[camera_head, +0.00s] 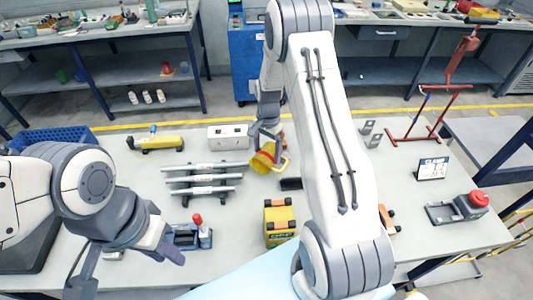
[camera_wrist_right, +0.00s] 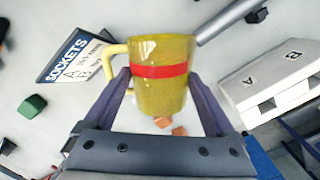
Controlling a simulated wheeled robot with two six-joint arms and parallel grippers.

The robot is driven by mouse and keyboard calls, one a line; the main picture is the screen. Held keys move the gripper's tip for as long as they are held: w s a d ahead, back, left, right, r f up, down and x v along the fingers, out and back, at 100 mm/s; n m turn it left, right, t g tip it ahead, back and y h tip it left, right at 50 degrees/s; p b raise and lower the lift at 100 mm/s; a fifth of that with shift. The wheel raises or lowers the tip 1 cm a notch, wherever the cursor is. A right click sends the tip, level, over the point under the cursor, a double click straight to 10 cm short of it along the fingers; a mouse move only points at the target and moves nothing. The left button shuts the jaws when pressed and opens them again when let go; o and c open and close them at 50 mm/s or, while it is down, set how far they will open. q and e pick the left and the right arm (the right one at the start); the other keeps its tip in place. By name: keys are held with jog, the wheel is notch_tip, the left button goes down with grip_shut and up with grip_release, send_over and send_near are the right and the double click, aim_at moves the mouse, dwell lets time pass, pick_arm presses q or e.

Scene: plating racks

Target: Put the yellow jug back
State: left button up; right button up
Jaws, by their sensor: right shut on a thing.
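The yellow jug (camera_head: 262,160) has a red band and a side handle; in the head view it is beyond the middle of the table and looks tilted. My right gripper (camera_head: 267,136) is shut on it. In the right wrist view the jug (camera_wrist_right: 160,95) sits between the two fingers, its handle to the left. Whether its base touches the table cannot be told. My left gripper (camera_head: 125,268) is open and empty over the table's near left side. My right arm hides part of the table's middle.
A rack of silver rods (camera_head: 203,180) lies left of the jug, with a white socket box (camera_head: 228,137) behind. A yellow-black case (camera_head: 279,222) stands nearer. A blue crate (camera_head: 52,140) is far left, a red stand (camera_head: 428,115) right. The right tabletop has clear room.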

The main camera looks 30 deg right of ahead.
jog(key=shift+f, duration=1.15)
jog(key=shift+f, duration=0.1)
jog(key=o, duration=1.2)
